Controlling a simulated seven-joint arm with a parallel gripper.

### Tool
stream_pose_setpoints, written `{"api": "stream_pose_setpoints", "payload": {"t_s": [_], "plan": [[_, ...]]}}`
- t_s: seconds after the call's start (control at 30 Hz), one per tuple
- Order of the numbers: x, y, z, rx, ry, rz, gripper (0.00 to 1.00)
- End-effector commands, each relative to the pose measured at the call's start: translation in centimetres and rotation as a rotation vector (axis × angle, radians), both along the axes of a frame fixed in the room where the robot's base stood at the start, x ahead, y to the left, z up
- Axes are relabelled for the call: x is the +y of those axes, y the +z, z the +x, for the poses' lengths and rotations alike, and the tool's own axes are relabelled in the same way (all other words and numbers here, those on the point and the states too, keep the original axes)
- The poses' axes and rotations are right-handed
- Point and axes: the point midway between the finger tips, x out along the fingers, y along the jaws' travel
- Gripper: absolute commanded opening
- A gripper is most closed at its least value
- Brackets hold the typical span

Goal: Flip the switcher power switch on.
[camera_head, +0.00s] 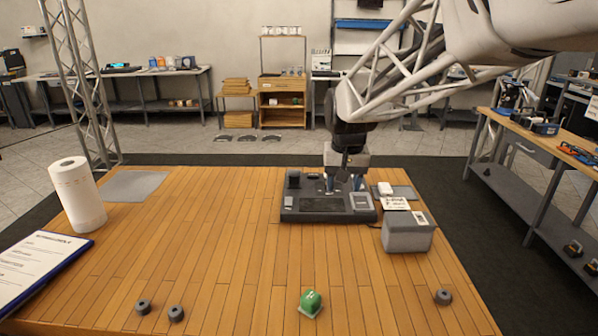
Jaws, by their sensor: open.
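The switcher (320,217) is a dark grey console on the wooden table, right of centre. It has a dark flat panel (322,204) at its front and several raised parts on top. My gripper (343,184) points down over the back right part of the console, with its fingers apart and nothing seen between them. The fingertips are close to the console's top; I cannot tell whether they touch it. The power switch is too small or hidden behind my gripper to make out.
A grey box (408,238) stands right of the console, with small white items behind it. A paper roll (77,195) and clipboard (38,264) are at left. A green object (310,302) and several small dark rings lie in front. The table's middle left is clear.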

Motion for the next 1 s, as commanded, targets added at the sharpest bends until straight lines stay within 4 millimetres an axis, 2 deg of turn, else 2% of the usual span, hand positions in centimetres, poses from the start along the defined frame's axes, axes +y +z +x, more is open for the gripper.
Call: {"api": "stream_pose_setpoints", "payload": {"t_s": [0.1, 0.5, 0.8, 1.0], "plan": [[1.4, -0.7, 2.8, 0.013, 0.004, 0.0, 0.53], [6.3, -4.0, 11.2, 0.051, 0.006, -0.003, 0.53], [10.3, -7.4, 17.1, 0.079, 0.008, -0.007, 0.53], [12.8, -9.6, 20.1, 0.093, 0.01, -0.01, 0.53]]}}
